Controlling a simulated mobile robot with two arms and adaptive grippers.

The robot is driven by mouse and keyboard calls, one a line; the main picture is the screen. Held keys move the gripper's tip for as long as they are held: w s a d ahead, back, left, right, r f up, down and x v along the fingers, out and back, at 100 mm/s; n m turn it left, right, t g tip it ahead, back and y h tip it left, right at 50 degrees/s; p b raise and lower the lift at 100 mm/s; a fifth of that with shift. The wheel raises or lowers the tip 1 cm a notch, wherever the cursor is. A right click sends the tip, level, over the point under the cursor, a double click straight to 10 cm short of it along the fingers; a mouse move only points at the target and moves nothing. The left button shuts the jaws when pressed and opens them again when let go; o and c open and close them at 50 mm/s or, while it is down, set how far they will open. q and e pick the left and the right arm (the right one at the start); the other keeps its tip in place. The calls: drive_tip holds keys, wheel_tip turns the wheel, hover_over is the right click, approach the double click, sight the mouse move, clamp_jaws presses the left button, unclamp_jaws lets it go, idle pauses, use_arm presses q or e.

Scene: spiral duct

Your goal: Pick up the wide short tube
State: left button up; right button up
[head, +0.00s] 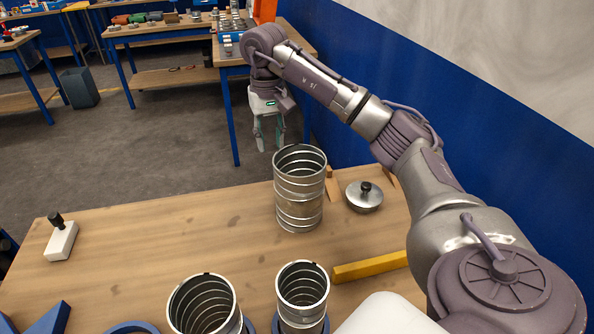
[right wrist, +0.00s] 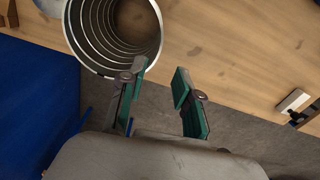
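Three ribbed silver tubes stand upright on the wooden table in the head view. The wide, short-looking tube (head: 205,306) is at the near edge, partly cut off by the frame. A narrower tube (head: 303,290) stands to its right in a blue ring. A taller tube (head: 299,195) stands near the far edge. My right gripper (head: 270,147) is open and empty, pointing down just beyond this taller tube. In the right wrist view, the open fingers (right wrist: 160,80) are apart; one overlaps the rim of a tube (right wrist: 85,52), apparently the taller one. My left gripper is not in view.
A metal lid with a black knob (head: 364,196) lies right of the taller tube. A yellow bar (head: 370,267) lies nearer. A white block with a black knob (head: 61,241) is at the left. The table's middle left (head: 150,240) is clear. A blue wall borders the right.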

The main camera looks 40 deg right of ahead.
wheel_tip(320, 180, down, 12)
drive_tip(key=p, duration=0.4)
drive_tip(key=shift+s+d, duration=0.15)
clamp_jaws()
drive_tip(key=shift+r, duration=0.1)
